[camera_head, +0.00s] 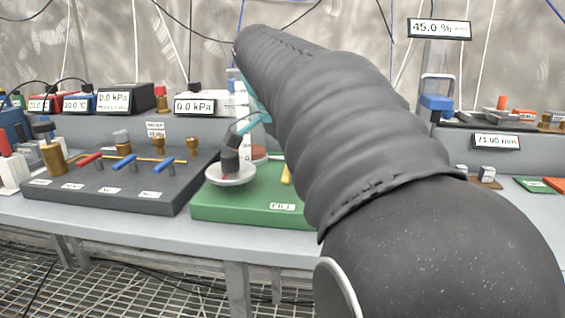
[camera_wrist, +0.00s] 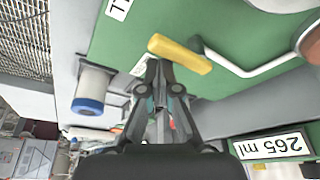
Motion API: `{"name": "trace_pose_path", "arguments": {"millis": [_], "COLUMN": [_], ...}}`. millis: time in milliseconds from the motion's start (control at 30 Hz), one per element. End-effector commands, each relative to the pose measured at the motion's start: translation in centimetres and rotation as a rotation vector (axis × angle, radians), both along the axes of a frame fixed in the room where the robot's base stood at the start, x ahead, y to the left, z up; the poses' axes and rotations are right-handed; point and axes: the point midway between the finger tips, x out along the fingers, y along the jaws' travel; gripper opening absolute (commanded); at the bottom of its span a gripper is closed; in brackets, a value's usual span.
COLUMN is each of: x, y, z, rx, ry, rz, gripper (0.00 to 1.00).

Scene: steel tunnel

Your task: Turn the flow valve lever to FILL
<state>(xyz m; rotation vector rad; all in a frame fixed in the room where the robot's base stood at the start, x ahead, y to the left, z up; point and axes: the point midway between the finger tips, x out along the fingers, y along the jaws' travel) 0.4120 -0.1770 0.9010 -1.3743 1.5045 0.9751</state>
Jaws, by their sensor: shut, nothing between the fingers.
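The yellow lever (camera_wrist: 180,53) lies over the green board (camera_wrist: 235,22) in the wrist view, set at a slant. In the head view only a short piece of the lever (camera_head: 286,175) shows beside my arm, which hides the rest. My gripper (camera_wrist: 160,66) is shut and empty. A white label (camera_wrist: 118,8) on the board is cut off by the picture edge, with "LL" readable. In the head view my gripper is mostly hidden behind my arm.
A curved white tube (camera_wrist: 262,68) runs beside the lever. A blue-capped cylinder (camera_wrist: 88,103) and a "265 ml" display (camera_wrist: 272,146) are nearby. A white round dish (camera_head: 231,174) stands at the green board's left. A dark valve panel (camera_head: 110,190) is further left.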

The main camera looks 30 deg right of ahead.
Motion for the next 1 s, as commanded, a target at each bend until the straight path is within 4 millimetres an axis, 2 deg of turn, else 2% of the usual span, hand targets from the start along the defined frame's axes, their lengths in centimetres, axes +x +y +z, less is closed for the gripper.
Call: {"name": "trace_pose_path", "arguments": {"millis": [533, 1000], "x": [0.3, 0.3], "y": [1.1, 1.2], "z": [0.0, -0.1], "rx": [0.005, 0.006], "ry": [-0.001, 0.000], "rz": [0.010, 0.014], "gripper": [0.00, 0.00]}}
